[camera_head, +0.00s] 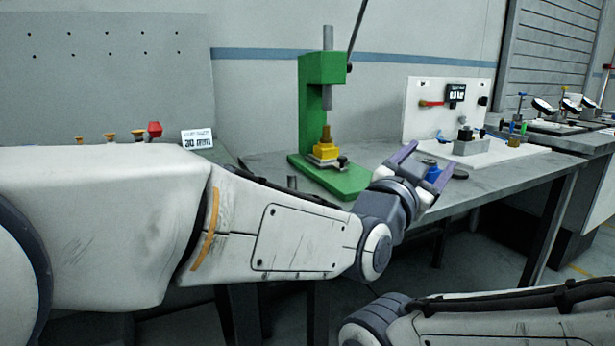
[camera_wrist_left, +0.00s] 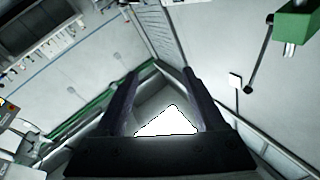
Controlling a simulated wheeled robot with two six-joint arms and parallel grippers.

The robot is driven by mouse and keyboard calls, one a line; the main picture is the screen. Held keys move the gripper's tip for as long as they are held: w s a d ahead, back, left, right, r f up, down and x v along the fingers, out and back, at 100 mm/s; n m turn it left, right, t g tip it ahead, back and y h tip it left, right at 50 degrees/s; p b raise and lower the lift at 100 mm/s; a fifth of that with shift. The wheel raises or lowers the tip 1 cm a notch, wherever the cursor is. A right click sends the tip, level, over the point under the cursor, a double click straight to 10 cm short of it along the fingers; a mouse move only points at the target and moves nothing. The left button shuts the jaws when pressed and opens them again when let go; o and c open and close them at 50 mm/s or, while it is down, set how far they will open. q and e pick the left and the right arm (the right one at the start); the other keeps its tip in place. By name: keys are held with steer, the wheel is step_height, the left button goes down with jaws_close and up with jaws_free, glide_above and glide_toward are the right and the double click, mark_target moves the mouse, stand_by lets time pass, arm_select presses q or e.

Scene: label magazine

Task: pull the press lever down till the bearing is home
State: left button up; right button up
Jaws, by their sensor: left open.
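The green press (camera_head: 310,110) stands on the bench, with a grey ram (camera_head: 328,95) above a yellow fixture (camera_head: 326,152) that carries a brass-coloured piece (camera_head: 326,133). I cannot make out the bearing itself. The dark press lever (camera_head: 357,35) rises steeply from the press head and leaves the top of the head view. In the left wrist view the lever (camera_wrist_left: 261,55) runs from the green press head (camera_wrist_left: 293,27) to a dark knob. My left gripper (camera_head: 430,157) is open and empty, right of the press base and well below the lever, not touching it. My right gripper is out of view.
A white panel fixture (camera_head: 430,108) with small parts stands behind my left gripper. A blue object (camera_head: 433,173) shows between the fingers. A small sign (camera_head: 197,138) and several knobbed parts are at the left.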

arm_select(q)
steer(key=s+a+f+n+g+y, duration=0.1)
steer(key=s+a+f+g+y, duration=0.3)
steer(key=f, duration=0.6)
steer(key=s+a+f+g+y, duration=0.2)
steer(key=s+a+f+g, duration=0.25)
steer(key=f, duration=0.65)
steer(key=s+a+f+n+g+y, duration=0.25)
steer(key=s+a+f, duration=0.25)
steer(key=s+a, duration=0.3)
steer(key=s+a+f+n+g+y, duration=0.1)
steer(key=s+a+f+g+y, duration=0.25)
steer(key=s+a, duration=0.4)
step_height(320, 180, up, 32)
steer(key=s+p, duration=0.1)
steer(key=p, duration=3.2)
steer(key=shift+s+g, duration=0.2)
steer(key=shift+g, duration=0.25)
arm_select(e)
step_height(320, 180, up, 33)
arm_select(q)
steer(key=shift+f, duration=0.1)
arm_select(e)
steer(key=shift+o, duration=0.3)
